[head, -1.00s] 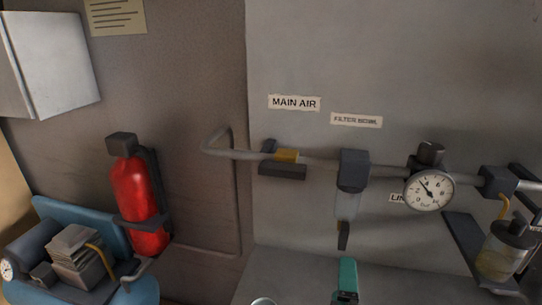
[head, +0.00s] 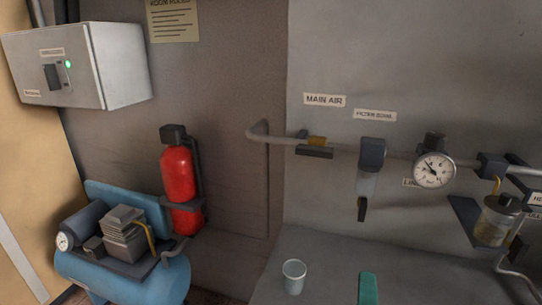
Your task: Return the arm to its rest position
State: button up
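My gripper and arm do not show clearly in the head view, so the gripper's state is hidden. A teal object (head: 368,289) stands at the bottom edge of the view, cut off by the frame; I cannot tell what it is.
A clear cup (head: 294,276) stands on the grey bench top (head: 330,260). A blue compressor (head: 130,275) is at the lower left, beside a red fire extinguisher (head: 178,175). A grey switch box (head: 75,65) with a green light hangs at the upper left. A lubricator bowl (head: 497,222) is at the right.

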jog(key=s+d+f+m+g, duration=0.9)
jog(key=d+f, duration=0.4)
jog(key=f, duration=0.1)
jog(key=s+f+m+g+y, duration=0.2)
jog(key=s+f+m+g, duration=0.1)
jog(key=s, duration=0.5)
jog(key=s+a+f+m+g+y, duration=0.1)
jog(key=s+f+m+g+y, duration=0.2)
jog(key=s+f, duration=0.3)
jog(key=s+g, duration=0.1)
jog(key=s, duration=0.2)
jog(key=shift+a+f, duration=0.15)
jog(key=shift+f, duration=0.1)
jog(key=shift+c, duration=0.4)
